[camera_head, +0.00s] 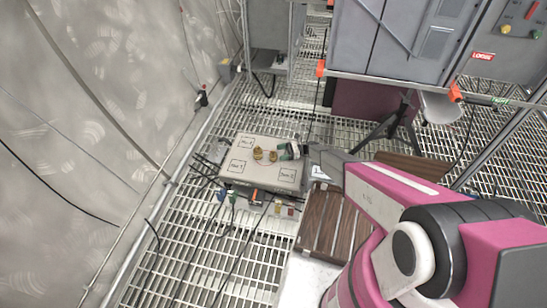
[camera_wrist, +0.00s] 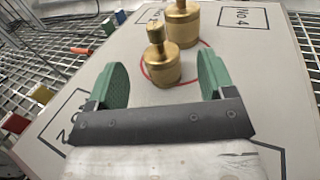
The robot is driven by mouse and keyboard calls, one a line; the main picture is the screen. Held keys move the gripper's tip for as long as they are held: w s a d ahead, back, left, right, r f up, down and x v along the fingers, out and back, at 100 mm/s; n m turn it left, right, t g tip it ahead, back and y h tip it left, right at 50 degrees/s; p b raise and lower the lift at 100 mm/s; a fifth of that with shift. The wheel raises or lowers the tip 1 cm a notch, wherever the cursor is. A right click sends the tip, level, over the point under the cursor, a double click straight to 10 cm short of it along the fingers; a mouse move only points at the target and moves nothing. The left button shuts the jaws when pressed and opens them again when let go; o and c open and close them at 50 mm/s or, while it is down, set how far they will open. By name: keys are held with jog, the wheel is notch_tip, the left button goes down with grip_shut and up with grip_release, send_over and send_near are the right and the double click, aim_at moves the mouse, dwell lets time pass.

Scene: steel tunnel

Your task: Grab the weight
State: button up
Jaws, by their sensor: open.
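Two brass weights stand upright on a pale box top marked with numbered squares. In the wrist view the nearer, smaller weight (camera_wrist: 161,62) stands just beyond my gripper (camera_wrist: 163,78), between the lines of its two green fingers. The larger weight (camera_wrist: 182,24) stands behind it and to the right. A red ring line is drawn around the nearer weight. My gripper is open and empty, its fingers apart on either side. In the head view the weights (camera_head: 265,154) sit mid-box, and my gripper (camera_head: 284,151) is right beside them on the right.
The box (camera_head: 262,178) stands on a metal grating floor (camera_head: 180,235), with cables and coloured connectors along its near side. A brown slatted surface (camera_head: 322,225) lies to its right. Grey cabinets (camera_head: 395,40) and a tripod (camera_head: 392,120) stand behind.

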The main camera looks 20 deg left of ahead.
aim_at(273, 152)
jog(key=x, duration=0.5)
jog(key=shift+r, duration=0.3)
jog(key=shift+c, duration=0.2)
jog(key=c, duration=1.1)
grip_shut()
jog(key=shift+r, duration=0.15)
